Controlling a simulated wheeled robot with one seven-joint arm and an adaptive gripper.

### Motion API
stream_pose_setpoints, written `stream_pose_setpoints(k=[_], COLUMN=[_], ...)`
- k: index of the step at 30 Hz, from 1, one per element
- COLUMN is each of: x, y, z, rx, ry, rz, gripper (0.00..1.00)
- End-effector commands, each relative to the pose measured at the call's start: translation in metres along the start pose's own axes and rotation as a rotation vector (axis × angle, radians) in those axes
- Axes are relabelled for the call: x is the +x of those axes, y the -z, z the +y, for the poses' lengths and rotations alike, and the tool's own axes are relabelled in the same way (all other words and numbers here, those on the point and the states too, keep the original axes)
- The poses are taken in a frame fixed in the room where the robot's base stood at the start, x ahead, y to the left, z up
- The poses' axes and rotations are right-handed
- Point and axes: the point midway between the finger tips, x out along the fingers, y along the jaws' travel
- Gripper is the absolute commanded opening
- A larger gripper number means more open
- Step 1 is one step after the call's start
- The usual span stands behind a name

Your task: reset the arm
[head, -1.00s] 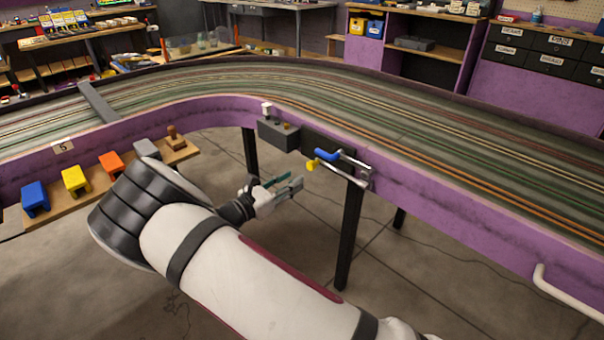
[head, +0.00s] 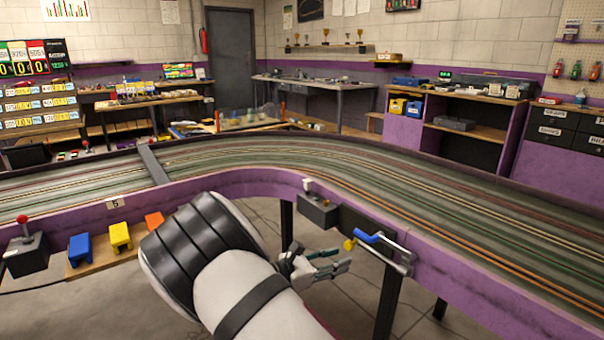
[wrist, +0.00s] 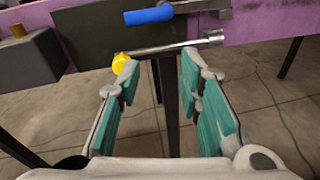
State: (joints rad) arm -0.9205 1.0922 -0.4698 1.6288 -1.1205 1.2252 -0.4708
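My gripper (head: 328,266) is in front of the purple side of the slot track, below and left of a blue-handled metal lever (head: 368,237) with a yellow knob (head: 349,244). In the wrist view my gripper (wrist: 163,100) has its two teal-padded fingers well apart, with nothing between them; a dark table leg shows beyond the gap. The blue handle (wrist: 149,15), a metal bar and the yellow knob (wrist: 121,64) lie ahead of the fingertips, apart from them as far as I can tell. My white arm covers the lower middle of the head view.
The purple-sided track (head: 450,259) curves across the view. A grey box (head: 318,209) is mounted on its side, left of the lever. Blue (head: 80,249) and yellow (head: 120,236) blocks sit on a wooden shelf, with a red-knobbed joystick (head: 24,242) farther left. Open floor lies below the track.

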Motion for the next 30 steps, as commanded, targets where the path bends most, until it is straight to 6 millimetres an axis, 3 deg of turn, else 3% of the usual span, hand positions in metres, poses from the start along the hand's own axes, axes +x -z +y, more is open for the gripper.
stream_pose_setpoints(k=[1,6,14,22,30], x=[0.011,0.031,0.040,0.024,-0.011], y=[-0.018,-0.064,-0.123,-0.173,-0.210], z=[-0.012,-0.062,-0.141,-0.223,-0.299], rx=[0.054,0.226,0.487,0.751,1.012], ry=[0.064,0.273,0.565,0.833,1.061], rz=[0.038,0.164,0.333,0.484,0.612], gripper=[0.33,0.33,0.33,0.33,0.33])
